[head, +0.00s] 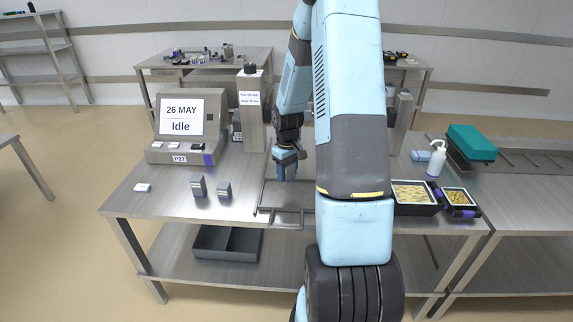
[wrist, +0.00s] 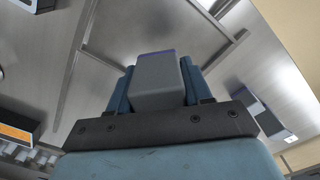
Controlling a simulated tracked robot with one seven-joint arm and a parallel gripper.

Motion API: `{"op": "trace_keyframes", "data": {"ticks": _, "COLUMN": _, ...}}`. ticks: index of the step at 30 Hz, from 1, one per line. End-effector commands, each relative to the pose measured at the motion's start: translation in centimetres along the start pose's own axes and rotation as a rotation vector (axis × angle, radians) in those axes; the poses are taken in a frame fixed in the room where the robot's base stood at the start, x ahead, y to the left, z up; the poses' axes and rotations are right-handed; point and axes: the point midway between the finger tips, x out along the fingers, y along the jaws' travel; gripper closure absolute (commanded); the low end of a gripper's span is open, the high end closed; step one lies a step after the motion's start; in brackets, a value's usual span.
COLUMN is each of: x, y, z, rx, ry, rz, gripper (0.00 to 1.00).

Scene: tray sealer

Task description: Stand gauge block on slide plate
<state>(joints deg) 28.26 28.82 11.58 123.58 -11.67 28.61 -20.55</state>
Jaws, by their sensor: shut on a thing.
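My gripper (head: 285,165) is shut on a grey gauge block (wrist: 157,82) with a purple band at its far end. In the wrist view the block sits between the two blue fingers (wrist: 157,90). In the head view the fingers largely hide it. The gripper points down over a flat metal plate framed by rails (head: 284,211), which looks like the slide plate (wrist: 150,30). The block appears above the plate; I cannot tell the gap. My arm hides the plate's right part in the head view.
Two similar grey blocks (head: 198,187) (head: 224,190) stand left of the frame. A machine with an "Idle" screen (head: 181,117) and a grey column (head: 251,110) stand behind. Food trays (head: 413,210) and a white spray bottle (head: 437,160) are at right. The front-left table is mostly clear.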

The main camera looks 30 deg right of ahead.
Motion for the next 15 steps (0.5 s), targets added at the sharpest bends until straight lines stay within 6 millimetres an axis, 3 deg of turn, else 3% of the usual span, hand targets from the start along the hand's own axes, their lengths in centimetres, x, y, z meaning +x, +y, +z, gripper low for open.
{"op": "trace_keyframes", "data": {"ticks": 15, "x": 3.2, "y": 1.6, "z": 1.0, "rx": 0.032, "ry": -0.001, "rz": 0.000, "gripper": 0.87}}
